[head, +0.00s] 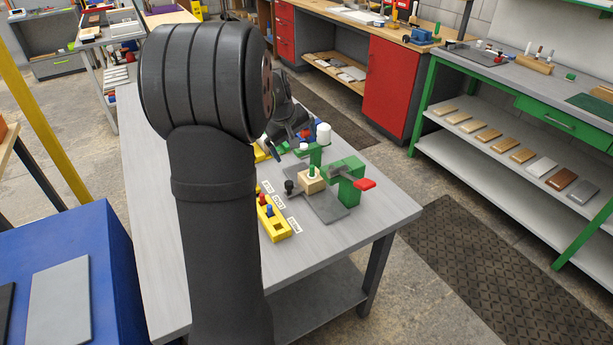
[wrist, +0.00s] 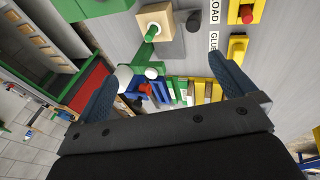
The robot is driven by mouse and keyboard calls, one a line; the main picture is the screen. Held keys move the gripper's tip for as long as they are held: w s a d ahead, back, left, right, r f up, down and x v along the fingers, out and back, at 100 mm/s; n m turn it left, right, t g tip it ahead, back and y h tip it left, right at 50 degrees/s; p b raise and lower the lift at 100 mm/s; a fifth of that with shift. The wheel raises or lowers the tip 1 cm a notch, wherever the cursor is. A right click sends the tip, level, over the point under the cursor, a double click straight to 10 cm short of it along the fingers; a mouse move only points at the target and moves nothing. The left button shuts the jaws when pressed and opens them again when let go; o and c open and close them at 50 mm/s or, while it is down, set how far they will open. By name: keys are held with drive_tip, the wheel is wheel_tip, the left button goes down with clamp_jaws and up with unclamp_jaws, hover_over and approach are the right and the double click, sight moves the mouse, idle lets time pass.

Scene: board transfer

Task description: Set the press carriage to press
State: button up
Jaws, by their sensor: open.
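The press stands on the grey table, with a green frame (head: 346,180) and a red handle (head: 364,184). A wooden block (head: 312,181) with a green peg on top sits on the grey base plate (head: 327,205) beside the frame. A black knob (head: 290,187) stands at the plate's left edge. The wrist view also shows the wooden block (wrist: 155,24) and dark knob (wrist: 193,21), near a label reading LOAD. My gripper (wrist: 168,60) is open, with nothing visible held between its fingers.
A yellow panel (head: 273,218) with coloured knobs and white labels lies left of the press. A white cylinder (head: 323,133) and green parts stand behind the press. The table's (head: 385,215) front right corner is bare. Green shelving stands across the aisle.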

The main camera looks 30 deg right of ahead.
sight(289, 182)
idle(0.3)
drive_tip(key=shift+w+d, duration=0.1)
drive_tip(key=shift+w, duration=0.05)
drive_tip(key=c, duration=0.6)
drive_tip(key=shift+w+d+m+g+y, duration=0.1)
drive_tip(key=shift+w+m+g+y, duration=0.2)
drive_tip(key=shift+m, duration=0.1)
drive_tip(key=c, duration=0.3)
drive_tip(key=shift+w+r+m+g+y, duration=0.25)
drive_tip(key=shift+w+m+g+y, duration=0.25)
drive_tip(key=shift+w+m+y, duration=0.35)
drive_tip(key=shift+c, duration=1.2)
drive_tip(key=shift+m+g+y, duration=0.4)
drive_tip(key=shift+m+y, duration=0.05)
drive_tip(key=shift+y, duration=0.4)
drive_tip(key=f, duration=1.1)
drive_tip(key=w+a+f, duration=0.1)
drive_tip(key=f, duration=0.4)
drive_tip(key=shift+w+f, duration=0.1)
drive_tip(key=shift+f, duration=0.15)
